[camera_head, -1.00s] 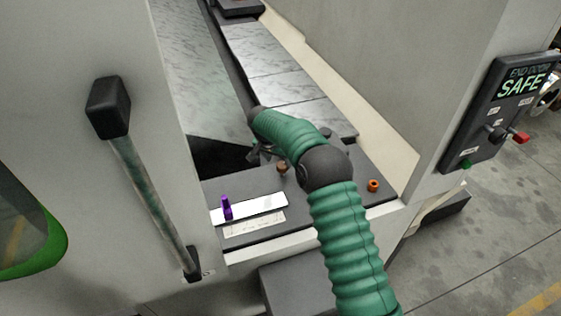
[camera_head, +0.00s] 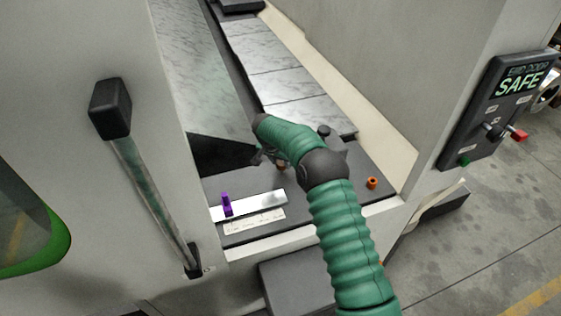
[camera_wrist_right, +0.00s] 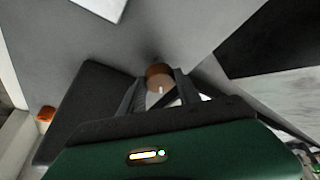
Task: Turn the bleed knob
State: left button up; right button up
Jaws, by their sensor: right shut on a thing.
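A small brown round knob (camera_head: 281,167) stands on the dark panel, partly hidden by my right arm in the head view. My right gripper (camera_head: 271,158) is at this knob, its fingers mostly hidden by the wrist. In the right wrist view the brown knob (camera_wrist_right: 159,75) sits between the two dark fingertips (camera_wrist_right: 159,86), which are shut on it. A pale mark shows on the knob's face. I cannot read any label naming it. My left gripper is not in view.
A purple lever (camera_head: 226,204) on a pale strip stands left of the knob, and an orange ring-shaped knob (camera_head: 372,183) to the right. A long door handle (camera_head: 150,190) is at left. A control box (camera_head: 497,110) reading SAFE is at right.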

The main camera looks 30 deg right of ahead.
grip_shut()
jog(key=n+t, duration=0.1)
jog(key=n, duration=0.1)
jog(key=shift+s+d+n+b, duration=0.1)
jog(key=shift+n+b, duration=0.2)
jog(key=shift+n, duration=0.1)
jog(key=shift+d+r+n+t+y+p, duration=0.1)
jog(key=shift+n+t+y+p, duration=0.3)
jog(key=shift+n, duration=0.75)
jog(key=shift+d+r+n+t+y+p, duration=0.15)
jog(key=shift+n+y, duration=0.45)
jog(key=shift+n, duration=0.55)
jog(key=shift+a+f, duration=0.1)
jog(key=shift+f, duration=0.05)
jog(key=o, duration=1.3)
grip_release()
